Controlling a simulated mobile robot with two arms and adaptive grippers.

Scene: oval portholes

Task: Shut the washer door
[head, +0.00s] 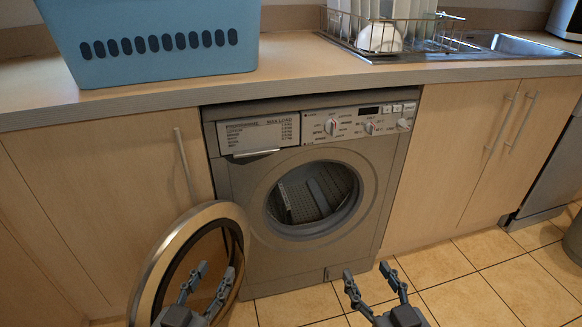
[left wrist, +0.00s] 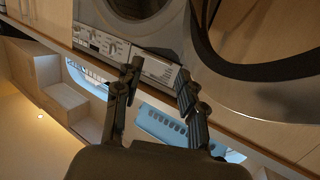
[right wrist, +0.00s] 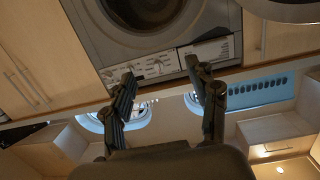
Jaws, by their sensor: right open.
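The washer (head: 255,262) is a grey front-loader under the counter, with its round drum opening (head: 312,200) uncovered. Its round door (head: 156,264), a silver ring around dark glass, stands swung wide open to the left. My left gripper (head: 214,271) is open and empty, in front of the door's right part in the head view; I cannot tell whether it touches. The door ring (left wrist: 250,97) fills the right of the left wrist view. My right gripper (head: 367,271) is open and empty, low in front of the washer's right side. The right wrist view shows the washer front (right wrist: 185,62) upside down.
A blue basket (head: 150,65) stands on the counter (head: 285,62) at the left. A dish rack (head: 400,45) with plates and a sink (head: 520,50) are at the right. Wooden cabinets (head: 480,140) flank the washer.

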